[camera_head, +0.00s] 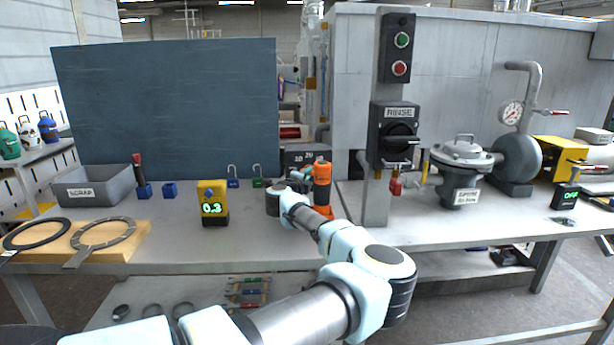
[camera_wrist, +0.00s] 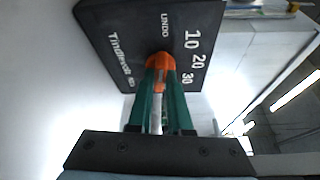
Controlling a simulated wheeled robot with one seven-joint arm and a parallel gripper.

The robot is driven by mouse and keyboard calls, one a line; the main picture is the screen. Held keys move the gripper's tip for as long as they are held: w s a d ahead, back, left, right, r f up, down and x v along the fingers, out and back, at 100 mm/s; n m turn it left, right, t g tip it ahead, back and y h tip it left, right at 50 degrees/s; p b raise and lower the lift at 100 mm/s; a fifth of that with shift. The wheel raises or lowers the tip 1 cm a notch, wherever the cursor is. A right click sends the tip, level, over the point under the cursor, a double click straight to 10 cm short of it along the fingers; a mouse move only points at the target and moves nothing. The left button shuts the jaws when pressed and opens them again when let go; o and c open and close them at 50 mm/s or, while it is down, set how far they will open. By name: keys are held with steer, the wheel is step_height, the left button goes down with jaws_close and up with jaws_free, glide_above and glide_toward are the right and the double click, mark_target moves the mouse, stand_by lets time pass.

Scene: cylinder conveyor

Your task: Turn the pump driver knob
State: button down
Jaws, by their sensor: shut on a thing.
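The pump driver knob is an orange knob (camera_wrist: 159,60) on a dark box face (camera_wrist: 110,30) in the wrist view. The face bears white marks 10, 20 and 30 and the word UNDO. My gripper (camera_wrist: 160,78) has its two green fingers closed on the knob, one on each side. The fingertips hide part of the knob. In the head view the dark box (camera_head: 305,156) with the same numbers stands at the back of the bench. My arm reaches toward it, and the grip itself is too small to tell there.
An orange upright device (camera_head: 321,187) stands close beside my arm's end. A yellow meter reading 0.3 (camera_head: 212,203) is left of my arm. A grey post with a RINSE switch (camera_head: 397,130) rises at right. The scrap bin (camera_head: 93,189) is far left.

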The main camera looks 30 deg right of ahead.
steer(key=m+y, duration=0.1)
steer(key=m, duration=0.1)
steer(key=shift+d+r+m, duration=0.1)
steer(key=shift+r+m, duration=0.05)
steer(key=shift+m, duration=0.25)
steer(key=shift+s+r+m+g+y, duration=0.1)
steer(key=shift+m+g+y, duration=0.2)
steer(key=shift+m+y, duration=0.9)
steer(key=shift+d+m, duration=0.1)
steer(key=shift+m, duration=0.4)
steer(key=c, duration=0.8)
jaws_free()
steer(key=shift+c, duration=0.2)
steer(key=b+v, duration=0.2)
steer(key=v, duration=0.8)
steer(key=shift+s+a+b, duration=0.25)
steer(key=shift+a+b, duration=0.05)
